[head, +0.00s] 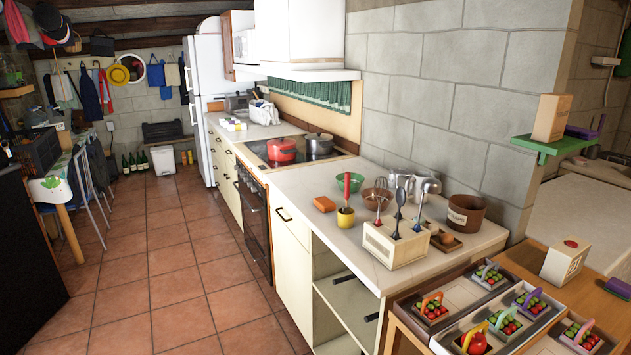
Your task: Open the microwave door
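A white box-shaped appliance (245,46) sits high on the right-hand wall, between the wall cabinet and the range hood. It looks like the microwave, but it is small and seen at a steep angle. I cannot make out its door edge or handle, and it looks closed. It is far from me, beyond the stove. Neither of my grippers shows in the head view.
A long counter (290,187) with a stove, a red pot (282,150) and utensils runs along the right. Vegetable trays (500,325) stand at the near right. A table (62,178) and folded chairs line the left. The tiled floor (165,260) between is clear.

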